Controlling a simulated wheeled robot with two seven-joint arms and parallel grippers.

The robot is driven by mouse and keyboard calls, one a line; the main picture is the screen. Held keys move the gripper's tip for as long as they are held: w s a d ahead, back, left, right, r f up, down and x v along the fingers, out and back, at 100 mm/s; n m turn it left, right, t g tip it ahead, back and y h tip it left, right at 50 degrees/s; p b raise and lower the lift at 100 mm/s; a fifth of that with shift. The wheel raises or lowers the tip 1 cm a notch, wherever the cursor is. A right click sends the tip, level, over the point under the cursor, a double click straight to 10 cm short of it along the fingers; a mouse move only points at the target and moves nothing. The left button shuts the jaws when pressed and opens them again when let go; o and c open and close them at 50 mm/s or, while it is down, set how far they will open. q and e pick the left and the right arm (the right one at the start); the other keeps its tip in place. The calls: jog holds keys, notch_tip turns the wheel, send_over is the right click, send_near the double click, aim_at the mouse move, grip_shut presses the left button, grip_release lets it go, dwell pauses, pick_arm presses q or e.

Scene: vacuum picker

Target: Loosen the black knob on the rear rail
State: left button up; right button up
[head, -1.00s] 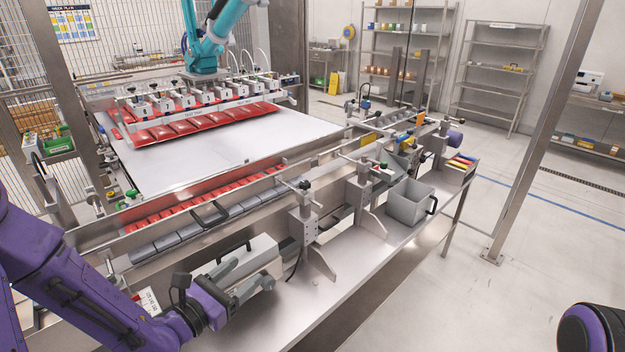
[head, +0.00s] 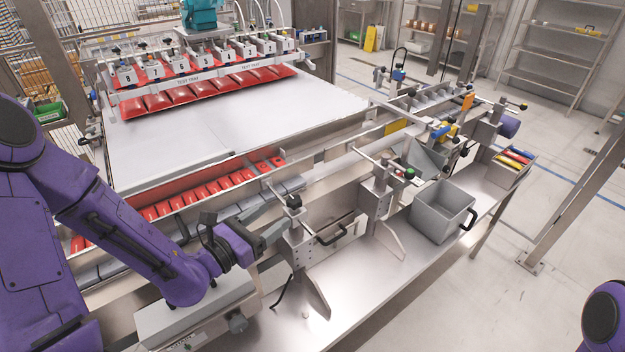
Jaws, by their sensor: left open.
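My left gripper (head: 274,233) is beside the near bracket of the rail assembly, with its grey fingers close to the bracket's left side. It is open, and I see nothing between the fingers. A black knob (head: 294,201) tops this bracket, just above and right of the fingertips; I cannot tell whether they touch it. Another dark knob (head: 524,106) sits at the far right end of the rails. I cannot tell for sure which knob belongs to the rear rail. My right gripper is out of view; only a purple part of that arm shows at the lower right.
A grey bin (head: 441,212) and a tray of coloured items (head: 513,158) stand on the steel bench. A grey box (head: 190,312) lies under my left forearm. Red pouches (head: 210,190) line the channel behind. The bench front (head: 365,270) is clear.

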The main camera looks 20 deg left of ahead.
aim_at(300, 196)
pick_arm(q)
jog(key=w+b, duration=0.1)
jog(key=b, duration=0.1)
jog(key=shift+d+f+b, duration=0.3)
jog(key=shift+f+b, duration=0.05)
jog(key=shift+b, duration=0.05)
jog(key=x, duration=0.5)
jog(key=r+p+x, duration=0.1)
jog(key=x, duration=0.2)
jog(key=shift+w, duration=0.1)
jog(key=shift+w+d, duration=0.1)
jog(key=shift+s+r, duration=0.2)
jog(key=shift+s, duration=0.05)
jog(key=shift+w+f, duration=0.1)
jog(key=c, duration=1)
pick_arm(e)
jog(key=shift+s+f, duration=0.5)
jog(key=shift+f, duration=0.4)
